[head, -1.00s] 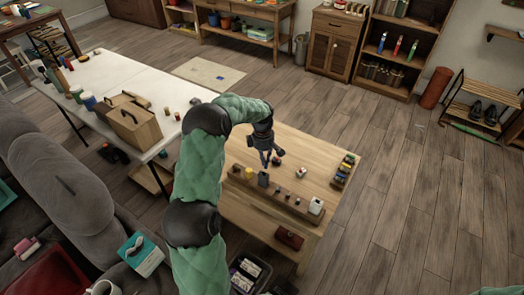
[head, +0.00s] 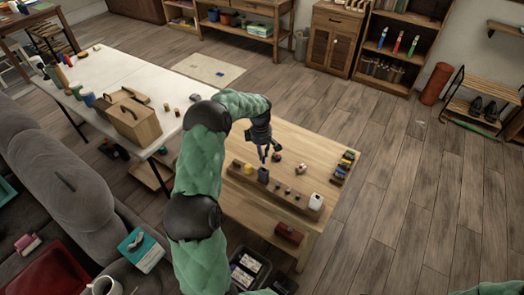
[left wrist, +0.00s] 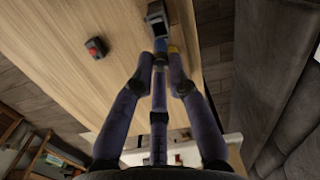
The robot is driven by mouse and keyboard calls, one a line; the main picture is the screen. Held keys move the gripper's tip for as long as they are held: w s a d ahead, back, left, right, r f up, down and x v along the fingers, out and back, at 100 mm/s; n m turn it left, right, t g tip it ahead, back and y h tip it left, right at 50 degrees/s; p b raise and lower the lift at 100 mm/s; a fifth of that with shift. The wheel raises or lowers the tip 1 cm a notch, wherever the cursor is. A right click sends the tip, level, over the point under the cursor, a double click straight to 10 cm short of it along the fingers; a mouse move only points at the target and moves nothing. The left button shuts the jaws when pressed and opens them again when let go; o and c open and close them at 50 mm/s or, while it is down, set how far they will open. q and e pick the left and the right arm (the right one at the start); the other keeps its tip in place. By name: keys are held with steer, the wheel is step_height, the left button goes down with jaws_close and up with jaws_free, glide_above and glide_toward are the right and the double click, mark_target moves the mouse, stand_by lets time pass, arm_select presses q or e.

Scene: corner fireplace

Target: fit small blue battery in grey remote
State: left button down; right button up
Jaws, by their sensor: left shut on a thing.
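My left gripper (head: 264,157) is over the wooden table, its fingers pointing down beside the row of small things. In the left wrist view its fingertips (left wrist: 160,62) are closed around a small blue battery (left wrist: 160,45), mostly hidden by the fingers. The grey remote (head: 263,175) stands on the wooden strip just below the gripper. It also shows in the left wrist view (left wrist: 155,12), right beyond the battery. Battery and remote look very close; I cannot tell whether the battery is inside it. My right gripper is out of view.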

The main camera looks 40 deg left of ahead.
arm_select(q)
steer(key=shift+f+b, duration=1)
steer(key=shift+f, duration=1.15)
steer(key=shift+f+b, duration=0.8)
steer(key=shift+f, duration=0.7)
stand_by(0.6)
steer(key=c, duration=1.1)
jaws_free()
steer(key=shift+f, duration=0.1)
steer(key=shift+c, duration=0.2)
step_height(320, 180, up, 12)
steer(key=shift+w+a, duration=0.15)
steer(key=shift+a, duration=0.25)
